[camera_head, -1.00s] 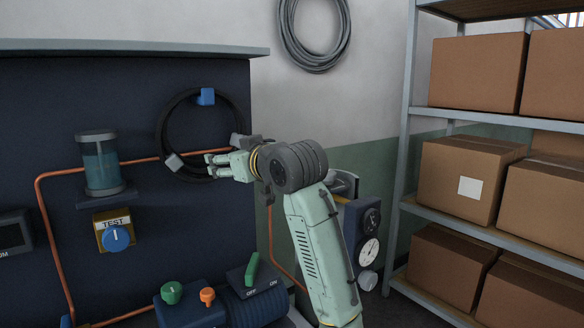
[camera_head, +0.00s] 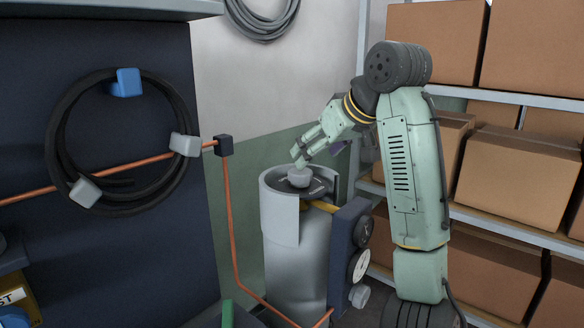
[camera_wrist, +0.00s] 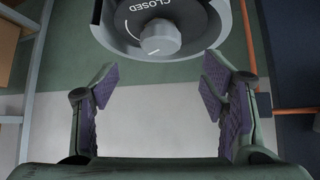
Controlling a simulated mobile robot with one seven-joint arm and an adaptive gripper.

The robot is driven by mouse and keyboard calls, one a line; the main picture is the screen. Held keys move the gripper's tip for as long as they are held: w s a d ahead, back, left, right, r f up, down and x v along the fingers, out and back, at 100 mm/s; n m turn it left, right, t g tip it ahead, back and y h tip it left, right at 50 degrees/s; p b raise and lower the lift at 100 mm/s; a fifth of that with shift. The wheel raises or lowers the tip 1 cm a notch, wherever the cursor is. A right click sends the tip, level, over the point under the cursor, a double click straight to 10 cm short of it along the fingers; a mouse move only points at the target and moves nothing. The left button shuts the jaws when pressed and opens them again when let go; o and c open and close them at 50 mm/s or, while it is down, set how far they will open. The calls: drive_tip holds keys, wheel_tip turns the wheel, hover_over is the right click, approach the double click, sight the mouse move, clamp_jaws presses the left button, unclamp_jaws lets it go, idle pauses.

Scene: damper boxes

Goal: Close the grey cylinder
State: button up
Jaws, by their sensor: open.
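The grey cylinder (camera_head: 293,255) stands upright on the floor beside the dark cabinet. Its collar is cut away at the front right, and a round grey knob (camera_head: 300,177) sits on its top. In the wrist view the knob (camera_wrist: 160,37) shows with a white pointer line, a curved arrow and the word CLOSED on the dark top behind it. My gripper (camera_head: 304,157) is at the knob's upper right in the head view. In the wrist view my gripper (camera_wrist: 160,88) is open and empty, its purple-padded fingers wide apart, with the knob ahead and between them.
A dark gauge panel (camera_head: 350,255) stands right against the cylinder. A copper pipe (camera_head: 230,230) runs down its left side. A shelf rack (camera_head: 480,222) with cardboard boxes (camera_head: 512,185) is at the right. A black hose coil (camera_head: 60,140) hangs on the cabinet.

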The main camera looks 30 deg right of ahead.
sight(300, 172)
drive_tip(key=p+x, duration=0.2)
drive_tip(key=x, duration=0.7)
drive_tip(key=shift+w+f, duration=0.2)
drive_tip(key=c, duration=1.2)
